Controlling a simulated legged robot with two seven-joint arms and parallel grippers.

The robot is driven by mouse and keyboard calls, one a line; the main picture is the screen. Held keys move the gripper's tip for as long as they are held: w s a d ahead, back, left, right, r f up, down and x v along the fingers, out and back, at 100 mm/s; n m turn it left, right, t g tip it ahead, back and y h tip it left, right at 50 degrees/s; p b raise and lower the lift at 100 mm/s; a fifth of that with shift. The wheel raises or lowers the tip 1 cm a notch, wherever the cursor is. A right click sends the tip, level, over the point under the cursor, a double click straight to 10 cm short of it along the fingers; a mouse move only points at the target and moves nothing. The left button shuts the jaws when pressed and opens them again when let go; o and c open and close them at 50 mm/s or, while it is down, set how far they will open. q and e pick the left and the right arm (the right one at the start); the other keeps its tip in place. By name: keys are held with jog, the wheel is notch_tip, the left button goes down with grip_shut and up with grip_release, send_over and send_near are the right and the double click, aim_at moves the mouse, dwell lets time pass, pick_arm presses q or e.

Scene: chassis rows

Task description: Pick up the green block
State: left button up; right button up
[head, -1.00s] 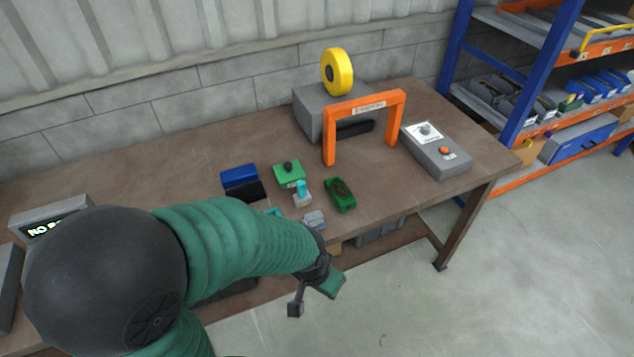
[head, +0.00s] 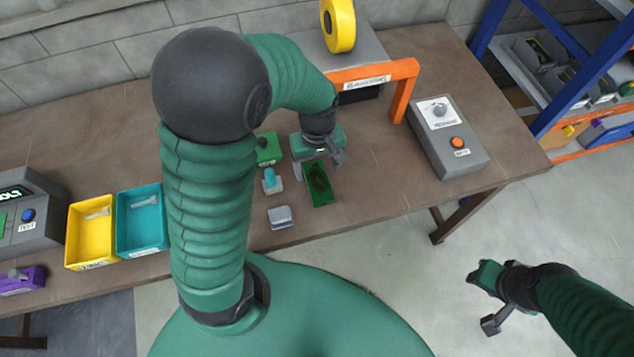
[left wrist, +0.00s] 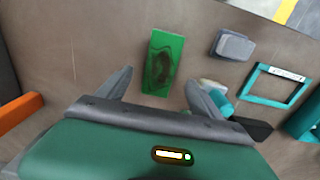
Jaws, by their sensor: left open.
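A green block (head: 319,185) with a dark brown patch on top lies on the brown table; it also shows in the left wrist view (left wrist: 163,62). My left gripper (head: 310,168) is open and empty above the table, at the block's far end. In the left wrist view the two fingers (left wrist: 160,92) are apart, with the block just ahead of the gap between them. A second green piece (head: 268,148) with a dark knob lies to the left, partly behind my arm.
A small teal-topped piece (head: 271,181) and a grey piece (head: 281,217) lie left of the block. An orange arch (head: 403,90) and a grey control box (head: 447,137) stand to the right. Yellow (head: 92,232) and teal (head: 142,220) trays are at the left.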

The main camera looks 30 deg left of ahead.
aim_at(318, 180)
pick_arm(q)
notch_tip(318, 180, down, 5)
jog(key=shift+d+f, duration=0.1)
jog(key=shift+s+d, duration=0.1)
jog(key=shift+d, duration=0.05)
jog(key=shift+c, duration=1)
grip_shut()
